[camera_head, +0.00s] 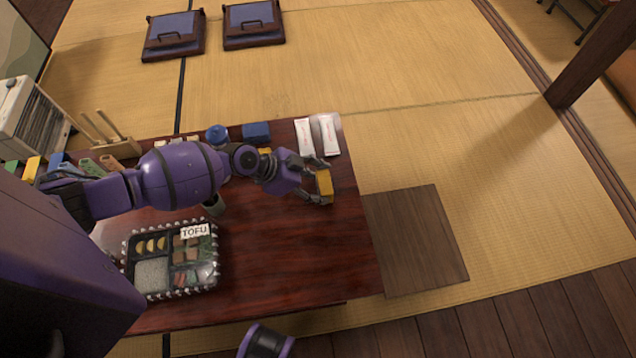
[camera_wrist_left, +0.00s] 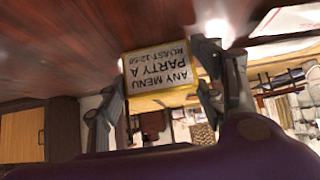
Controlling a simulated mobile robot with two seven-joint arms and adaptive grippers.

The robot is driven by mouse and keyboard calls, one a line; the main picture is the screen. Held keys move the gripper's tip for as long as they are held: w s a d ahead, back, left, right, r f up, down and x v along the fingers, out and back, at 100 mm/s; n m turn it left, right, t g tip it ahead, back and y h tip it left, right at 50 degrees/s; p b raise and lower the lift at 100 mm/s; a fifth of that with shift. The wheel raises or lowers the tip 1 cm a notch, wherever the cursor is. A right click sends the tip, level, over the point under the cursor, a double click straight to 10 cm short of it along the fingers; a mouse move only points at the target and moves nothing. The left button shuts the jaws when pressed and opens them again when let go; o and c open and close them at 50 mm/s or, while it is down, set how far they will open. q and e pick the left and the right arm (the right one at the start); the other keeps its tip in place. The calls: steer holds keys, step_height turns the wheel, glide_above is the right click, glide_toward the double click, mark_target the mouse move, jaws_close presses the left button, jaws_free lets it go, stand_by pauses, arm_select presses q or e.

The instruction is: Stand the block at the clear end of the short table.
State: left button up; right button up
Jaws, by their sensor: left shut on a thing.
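The block (camera_head: 325,185) is yellow with a label face that reads "ANY MENU PARTY A" in the left wrist view (camera_wrist_left: 160,72). My left gripper (camera_head: 317,181) is shut on it, with one finger on each side, as the left wrist view also shows (camera_wrist_left: 162,84). They are over the right end of the short, dark red wooden table (camera_head: 285,255). I cannot tell whether the block touches the tabletop. My right gripper is not in view.
Two white packets (camera_head: 304,137) (camera_head: 328,134) lie just behind the block. A lunch box marked TOFU (camera_head: 150,297) sits at the front left. A blue block (camera_head: 256,131) stands at the back edge. The tabletop in front of the gripper is bare.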

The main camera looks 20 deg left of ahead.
arm_select(q)
steer(key=shift+f, duration=0.2)
steer(key=o, duration=1.2)
steer(key=shift+c, duration=0.2)
steer(key=shift+s+a+r, duration=0.1)
steer(key=shift+a+r, duration=0.1)
steer(key=shift+r, duration=0.25)
steer(key=p+v, duration=0.2)
steer(key=v, duration=0.9)
steer(key=shift+s+a+r, duration=0.1)
steer(key=shift+s+r, duration=0.05)
